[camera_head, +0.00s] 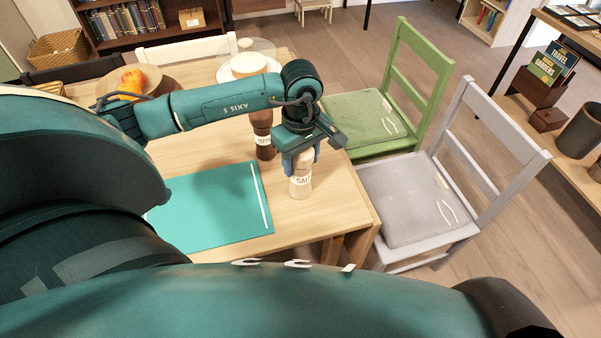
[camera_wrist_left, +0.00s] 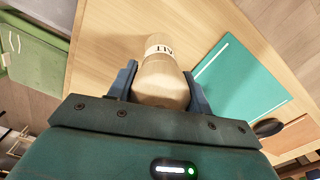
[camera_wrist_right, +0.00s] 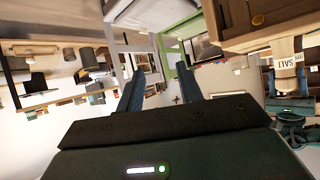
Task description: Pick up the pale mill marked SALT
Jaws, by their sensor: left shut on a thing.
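The pale SALT mill (camera_head: 300,184) is upright at the right part of the wooden table, its white label facing me. My left gripper (camera_head: 302,158) reaches down over its top and is shut on it. In the left wrist view the mill (camera_wrist_left: 162,80) is between both fingers of the left gripper (camera_wrist_left: 162,88). The mill (camera_wrist_right: 289,64) also shows at the right of the right wrist view. I cannot tell if its base touches the table. My right gripper (camera_wrist_right: 160,92) is open, with nothing between its fingers.
A dark brown mill (camera_head: 264,146) stands close behind the left gripper. A teal mat (camera_head: 212,208) lies left of the SALT mill on the table (camera_head: 318,222). A fruit bowl (camera_head: 152,80) is farther back. Green (camera_head: 362,118) and grey (camera_head: 415,188) chairs stand at the right.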

